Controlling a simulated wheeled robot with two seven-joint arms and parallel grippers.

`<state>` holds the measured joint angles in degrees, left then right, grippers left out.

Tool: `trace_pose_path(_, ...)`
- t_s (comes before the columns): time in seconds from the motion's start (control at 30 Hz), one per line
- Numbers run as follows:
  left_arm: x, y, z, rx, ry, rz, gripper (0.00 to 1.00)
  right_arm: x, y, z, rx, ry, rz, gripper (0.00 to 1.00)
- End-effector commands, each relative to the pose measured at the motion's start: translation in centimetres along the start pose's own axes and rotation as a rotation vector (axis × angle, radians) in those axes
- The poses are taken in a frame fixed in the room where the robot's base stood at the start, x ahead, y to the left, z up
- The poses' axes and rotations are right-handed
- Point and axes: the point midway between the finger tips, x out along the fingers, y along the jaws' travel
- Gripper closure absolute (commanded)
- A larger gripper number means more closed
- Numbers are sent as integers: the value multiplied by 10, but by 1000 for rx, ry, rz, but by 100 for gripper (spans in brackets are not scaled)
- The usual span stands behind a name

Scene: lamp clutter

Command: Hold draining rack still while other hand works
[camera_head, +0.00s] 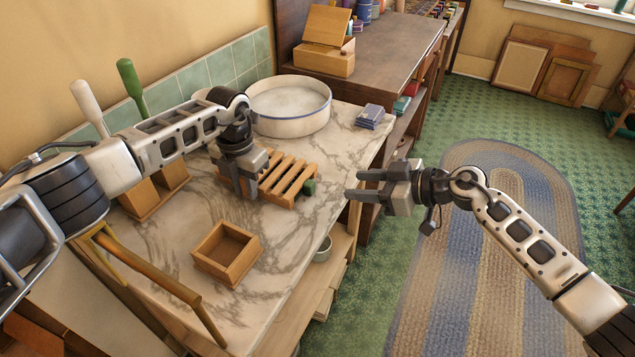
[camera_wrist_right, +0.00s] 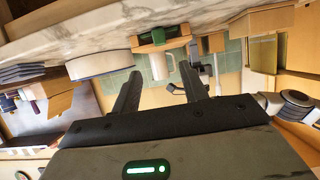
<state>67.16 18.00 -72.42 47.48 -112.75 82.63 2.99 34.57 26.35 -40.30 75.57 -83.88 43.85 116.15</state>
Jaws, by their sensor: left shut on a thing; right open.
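The draining rack (camera_head: 289,180) is a slatted wooden rack lying on the marble counter. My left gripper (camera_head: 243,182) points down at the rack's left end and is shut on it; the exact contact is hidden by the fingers. A small green thing (camera_head: 309,187) sits at the rack's right end. My right gripper (camera_head: 364,187) is open and empty, to the right of the rack and apart from it, past the counter's edge. In the right wrist view, its two fingers (camera_wrist_right: 159,92) spread toward the rack (camera_wrist_right: 144,46) and the green thing (camera_wrist_right: 158,36).
A white round basin (camera_head: 289,122) stands behind the rack. A small open wooden box (camera_head: 226,262) is in front, and a stack of blue pieces (camera_head: 370,114) lies near the counter's right edge. Brush-like tools with white and green handles (camera_head: 131,80) stand at left. Bare marble counter (camera_head: 290,235) lies before the rack.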

Motion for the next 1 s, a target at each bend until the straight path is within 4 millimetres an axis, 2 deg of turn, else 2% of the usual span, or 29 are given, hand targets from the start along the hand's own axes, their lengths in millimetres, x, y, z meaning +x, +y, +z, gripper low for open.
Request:
trace_pose_path(0.4, -1, 0, 0, 0, -2, 0, 100, 84, -2, -1, 4, 2, -4, 56)
trace_pose_path(0.67, -1, 0, 0, 0, -2, 0, 100, 106, -1, -1, 1, 2, -2, 56)
trace_pose_path(1.0, -1, 0, 0, 0, -2, 0, 100, 109, -1, 0, 1, 2, -2, 56)
